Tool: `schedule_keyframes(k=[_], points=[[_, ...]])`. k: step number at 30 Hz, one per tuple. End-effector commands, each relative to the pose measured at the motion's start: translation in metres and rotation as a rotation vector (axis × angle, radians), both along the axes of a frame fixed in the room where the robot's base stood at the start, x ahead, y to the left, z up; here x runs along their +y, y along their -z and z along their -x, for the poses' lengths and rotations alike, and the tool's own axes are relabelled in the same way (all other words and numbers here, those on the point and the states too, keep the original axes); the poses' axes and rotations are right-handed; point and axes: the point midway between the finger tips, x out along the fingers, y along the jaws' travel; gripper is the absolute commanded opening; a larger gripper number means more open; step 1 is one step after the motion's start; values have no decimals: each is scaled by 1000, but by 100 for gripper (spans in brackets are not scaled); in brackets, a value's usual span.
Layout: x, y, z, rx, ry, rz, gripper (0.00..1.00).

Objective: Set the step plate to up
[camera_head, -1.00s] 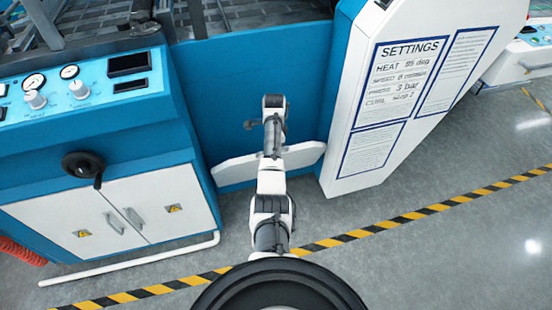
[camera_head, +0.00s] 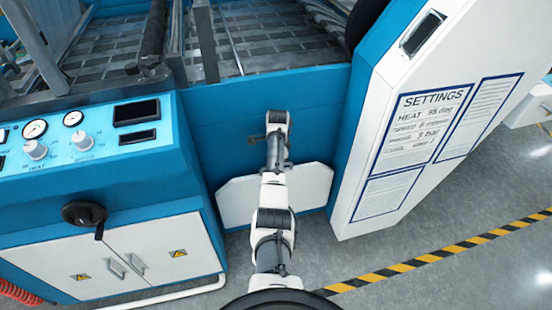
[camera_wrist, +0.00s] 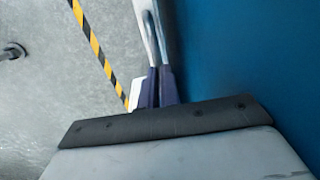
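The step plate (camera_head: 313,188) is a white panel with cut corners, low on the front of the blue machine in the head view. It shows a broad face against the blue panel; my arm crosses its middle. Its exact tilt is hard to tell. My gripper's fingers (camera_wrist: 152,45) show in the wrist view, close together, along the blue wall. I see nothing clearly held between them. In the head view the fingertips are hidden by my arm, and contact with the plate cannot be told.
A blue control cabinet (camera_head: 190,210) with gauges and a dark hand crank (camera_head: 84,213) stands at left. A white console with a settings sheet (camera_head: 425,125) stands at right. Grey floor with a yellow-black stripe (camera_head: 440,257) is clear at lower right.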

Motion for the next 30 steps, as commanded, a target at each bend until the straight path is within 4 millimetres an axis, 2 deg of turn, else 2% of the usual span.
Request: schedule_keyframes(k=[1,6,12,14,30], points=[[-4,29,14,42,3,7,0],[-5,29,14,41,5,7,0],[-5,29,14,41,7,7,28],[-5,29,14,41,7,8,33],[-2,21,12,37,4,4,33]])
